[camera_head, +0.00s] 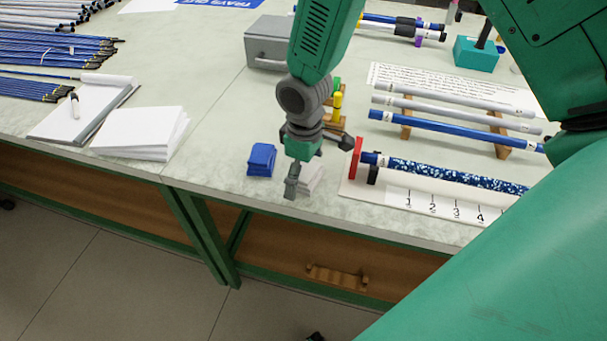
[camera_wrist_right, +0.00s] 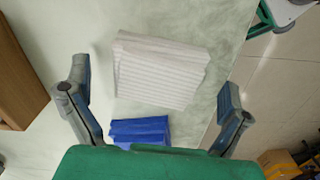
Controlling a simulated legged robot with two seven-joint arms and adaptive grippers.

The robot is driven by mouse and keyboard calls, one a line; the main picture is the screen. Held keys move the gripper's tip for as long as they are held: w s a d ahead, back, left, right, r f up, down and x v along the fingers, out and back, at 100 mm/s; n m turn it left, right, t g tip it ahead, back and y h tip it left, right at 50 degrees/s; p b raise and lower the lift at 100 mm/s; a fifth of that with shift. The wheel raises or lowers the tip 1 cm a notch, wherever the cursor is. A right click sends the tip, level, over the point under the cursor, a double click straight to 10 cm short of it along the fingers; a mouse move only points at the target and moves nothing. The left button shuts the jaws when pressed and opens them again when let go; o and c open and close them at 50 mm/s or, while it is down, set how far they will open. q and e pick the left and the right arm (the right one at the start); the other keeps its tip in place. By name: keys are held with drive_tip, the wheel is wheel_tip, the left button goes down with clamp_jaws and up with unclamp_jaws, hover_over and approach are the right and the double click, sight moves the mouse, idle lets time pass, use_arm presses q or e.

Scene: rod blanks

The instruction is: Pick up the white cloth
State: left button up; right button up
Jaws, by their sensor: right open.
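The white cloth (camera_head: 312,176) is a small folded stack on the table near its front edge, partly hidden behind my right gripper (camera_head: 291,188) in the head view. In the right wrist view the white cloth (camera_wrist_right: 160,70) lies between and ahead of the two spread fingers of my right gripper (camera_wrist_right: 155,80). The gripper is open and empty, pointing down over the cloth. The wrist view shows no finger touching the cloth. My left gripper is out of view.
A folded blue cloth (camera_head: 261,160) lies just left of the white one; it also shows in the wrist view (camera_wrist_right: 140,131). A measuring board (camera_head: 388,196) with a speckled rod stands right. A paper stack (camera_head: 140,133) and blue rods (camera_head: 50,50) lie left.

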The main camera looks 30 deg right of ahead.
sight(306, 169)
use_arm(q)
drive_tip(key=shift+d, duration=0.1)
use_arm(e)
drive_tip(key=shift+d, duration=0.15)
drive_tip(key=shift+s+d, duration=0.1)
drive_tip(key=c, duration=0.4)
drive_tip(key=shift+d, duration=0.1)
drive_tip(key=c, duration=0.9)
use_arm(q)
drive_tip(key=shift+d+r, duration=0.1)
use_arm(e)
drive_tip(key=shift+a+r, duration=0.2)
drive_tip(key=shift+r, duration=0.15)
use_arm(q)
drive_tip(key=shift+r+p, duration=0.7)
use_arm(e)
wheel_tip(306, 169, up, 9)
drive_tip(key=shift+r, duration=0.2)
